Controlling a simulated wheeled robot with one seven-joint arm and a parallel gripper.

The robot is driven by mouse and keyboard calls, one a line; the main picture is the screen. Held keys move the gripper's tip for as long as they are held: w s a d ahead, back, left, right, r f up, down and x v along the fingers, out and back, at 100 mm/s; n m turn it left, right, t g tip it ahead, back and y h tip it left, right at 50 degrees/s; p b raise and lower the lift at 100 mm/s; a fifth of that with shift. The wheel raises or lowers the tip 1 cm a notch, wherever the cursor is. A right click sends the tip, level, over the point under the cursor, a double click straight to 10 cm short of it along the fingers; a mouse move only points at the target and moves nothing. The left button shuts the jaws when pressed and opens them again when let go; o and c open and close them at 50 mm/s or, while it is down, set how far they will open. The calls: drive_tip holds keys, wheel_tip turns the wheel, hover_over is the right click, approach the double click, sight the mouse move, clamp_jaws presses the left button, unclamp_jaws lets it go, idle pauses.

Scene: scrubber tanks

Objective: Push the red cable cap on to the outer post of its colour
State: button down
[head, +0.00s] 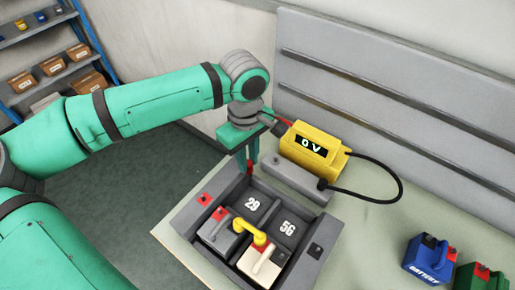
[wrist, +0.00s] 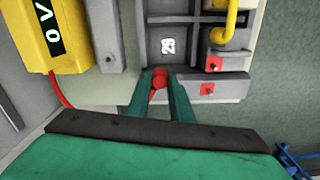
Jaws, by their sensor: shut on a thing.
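My gripper (wrist: 160,82) is shut on the red cable cap (wrist: 159,77). In the head view the cap (head: 250,168) shows below my gripper (head: 250,160), by the back corner of the grey tray (head: 178,226). In the wrist view it is beside the tray's wall near the empty bay marked 29. A grey battery (head: 217,240) and a cream battery (head: 262,265) sit in the front bays, joined by a yellow link (head: 250,230). The grey battery's red post (head: 219,214) is on its outer side; it also shows in the wrist view (wrist: 214,63).
A red square (head: 205,199) marks the tray's left wall, a black one (head: 317,249) the right. A yellow meter (head: 311,149) reads 0 V behind the tray, with a black cable (head: 398,178) looping right. Blue (head: 430,258) and green (head: 480,277) batteries stand at right.

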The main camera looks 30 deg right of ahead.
hover_over(219, 209)
idle(0.5)
idle(0.4)
drive_tip(key=shift+f, duration=0.45)
drive_tip(key=shift+s+d+f, duration=0.1)
drive_tip(key=shift+f, duration=1.7)
drive_tip(key=shift+f, duration=0.9)
drive_tip(key=c, duration=1)
unclamp_jaws()
